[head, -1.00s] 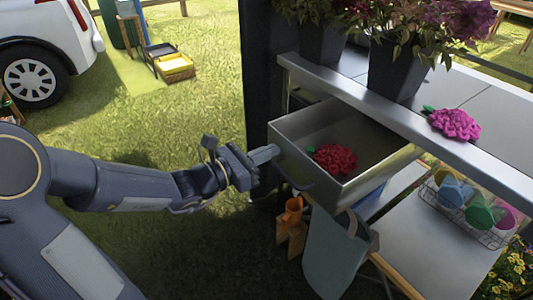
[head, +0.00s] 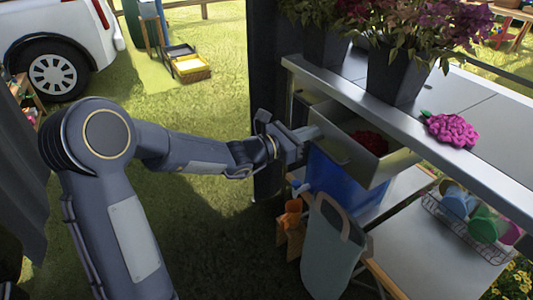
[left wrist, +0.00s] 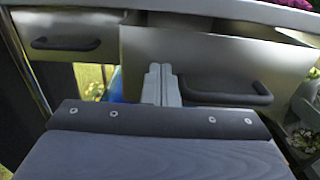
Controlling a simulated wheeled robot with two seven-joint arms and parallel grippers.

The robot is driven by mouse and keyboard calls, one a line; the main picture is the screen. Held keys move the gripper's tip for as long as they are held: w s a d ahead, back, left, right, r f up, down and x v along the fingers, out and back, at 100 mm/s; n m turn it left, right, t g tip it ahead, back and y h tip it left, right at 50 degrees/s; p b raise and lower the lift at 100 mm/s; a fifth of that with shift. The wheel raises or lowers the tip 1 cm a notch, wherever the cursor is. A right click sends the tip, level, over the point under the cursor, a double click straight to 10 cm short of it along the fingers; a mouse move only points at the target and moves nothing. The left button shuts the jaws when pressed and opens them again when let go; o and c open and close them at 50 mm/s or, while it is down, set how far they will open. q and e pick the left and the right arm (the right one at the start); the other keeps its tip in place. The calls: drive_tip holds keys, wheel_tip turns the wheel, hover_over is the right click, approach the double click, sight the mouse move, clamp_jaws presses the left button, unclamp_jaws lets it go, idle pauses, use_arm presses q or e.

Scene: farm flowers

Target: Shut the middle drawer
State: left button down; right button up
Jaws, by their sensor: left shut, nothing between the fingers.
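The metal drawer (head: 335,152) under the counter is partly open in the head view. A red flower (head: 368,143) lies inside it, partly hidden by the counter edge. My left gripper (head: 314,133) is shut and empty, its fingertips at the drawer's front face. In the left wrist view, the closed fingers (left wrist: 160,84) point at the drawer front (left wrist: 205,50), left of its dark handle (left wrist: 228,92). They look to be against the front, but contact is hard to judge. Another drawer front (left wrist: 68,22) with a dark handle is further left and further back. My right gripper is not in view.
The counter (head: 420,128) carries dark flower pots (head: 396,72) and a pink flower (head: 452,131). Below are a blue container (head: 345,185), a grey-green bag (head: 330,250), a small orange can (head: 292,212) and a wire basket of cups (head: 468,228). Open grass lies left.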

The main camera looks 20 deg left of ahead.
sight(339, 120)
use_arm(q)
drive_tip(key=b+x, duration=0.1)
drive_tip(key=x, duration=0.9)
drive_tip(key=shift+w+d, duration=0.1)
drive_tip(key=shift+d, duration=0.05)
drive_tip(key=shift+w+r, duration=0.1)
drive_tip(key=shift+r, duration=0.15)
